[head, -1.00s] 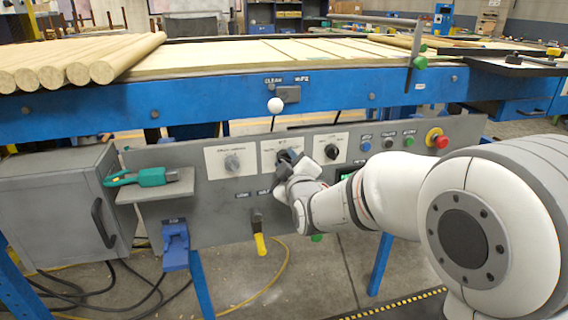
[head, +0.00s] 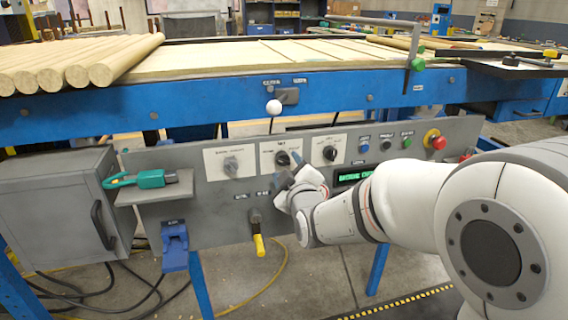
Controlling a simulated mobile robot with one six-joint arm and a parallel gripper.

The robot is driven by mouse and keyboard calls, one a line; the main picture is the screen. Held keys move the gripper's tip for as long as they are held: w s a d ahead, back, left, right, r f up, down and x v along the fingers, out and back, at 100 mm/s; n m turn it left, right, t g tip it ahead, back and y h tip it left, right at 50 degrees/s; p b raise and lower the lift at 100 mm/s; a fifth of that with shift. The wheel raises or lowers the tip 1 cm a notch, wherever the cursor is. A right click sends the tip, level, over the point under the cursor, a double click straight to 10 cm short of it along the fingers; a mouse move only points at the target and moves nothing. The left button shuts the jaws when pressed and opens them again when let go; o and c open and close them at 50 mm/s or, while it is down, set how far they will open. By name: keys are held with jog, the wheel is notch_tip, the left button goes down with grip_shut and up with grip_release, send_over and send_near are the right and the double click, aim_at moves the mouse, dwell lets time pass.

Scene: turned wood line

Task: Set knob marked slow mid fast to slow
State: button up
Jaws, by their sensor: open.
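A grey panel (head: 215,205) carries three knobs on white plates in a row. The left knob is grey (head: 231,166), the middle knob is black (head: 283,158), and the right knob is black (head: 330,153). The plate lettering is too small to read, so I cannot tell which one is marked slow mid fast. My gripper (head: 288,170) is open, just below and in front of the middle knob, which shows above it. I cannot tell whether a fingertip touches the knob. Part of the middle plate is hidden behind my gripper.
Blue, black and green buttons (head: 407,143) and a red emergency stop (head: 438,142) sit to the right. A lit display (head: 353,177) is partly behind my arm. A white-ball lever (head: 274,107), yellow-handled lever (head: 259,244) and shelf with a green tool (head: 150,179) are nearby.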

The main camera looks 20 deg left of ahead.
jog(key=v, duration=0.5)
jog(key=shift+s+p, duration=0.1)
jog(key=shift+p, duration=0.3)
jog(key=s+d+r+m+g+h+p, duration=0.2)
jog(key=d+r+m+g+h+p, duration=0.15)
jog(key=d+r+p, duration=0.5)
jog(key=s+d+r+m+g+h+p, duration=0.25)
jog(key=d+r+m+p, duration=0.25)
jog(key=d+p, duration=0.55)
jog(key=s+d+r+m+g+h+p, duration=0.1)
jog(key=s+d+r+m+g+p, duration=0.2)
jog(key=s+d+r+p, duration=0.2)
jog(key=s+d+r+m+g+h+p, duration=0.2)
jog(key=s+d+r+p, duration=0.4)
jog(key=s+p, duration=0.3)
jog(key=s+d+m+g, duration=0.1)
jog(key=s+m, duration=0.1)
jog(key=shift+s+g+h, duration=0.3)
jog(key=shift+s, duration=0.1)
jog(key=shift+r+m, duration=0.1)
jog(key=shift+m, duration=0.15)
